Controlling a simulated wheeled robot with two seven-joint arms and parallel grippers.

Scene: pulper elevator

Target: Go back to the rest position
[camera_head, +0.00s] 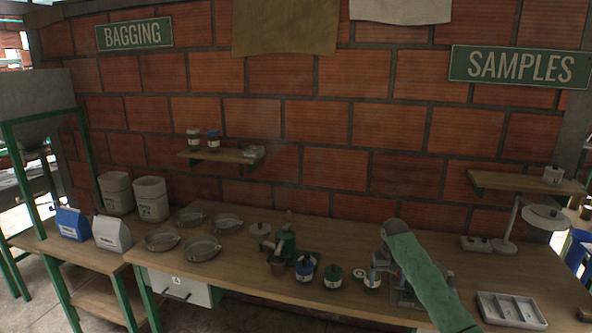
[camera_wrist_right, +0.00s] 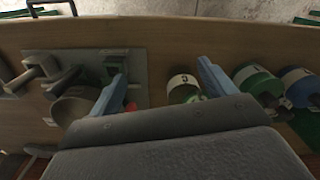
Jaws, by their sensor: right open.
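My right gripper (camera_head: 381,262) is over the front part of the long wooden table (camera_head: 230,263), its green-sleeved arm coming in from the lower right. In the right wrist view the two blue fingers of this gripper (camera_wrist_right: 160,88) are spread apart. A white labelled jar (camera_wrist_right: 183,88) shows between them, near the right finger; I cannot tell whether they touch. No object is seen held. My left gripper is in neither view.
A green jar (camera_head: 332,277), a blue jar (camera_head: 305,270) and a green grinder (camera_head: 286,244) stand left of the gripper. A grey plate with a device (camera_head: 405,297) is partly hidden under my arm. A sectioned tray (camera_head: 511,309) lies right. Wall shelves (camera_head: 525,182) hang behind.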

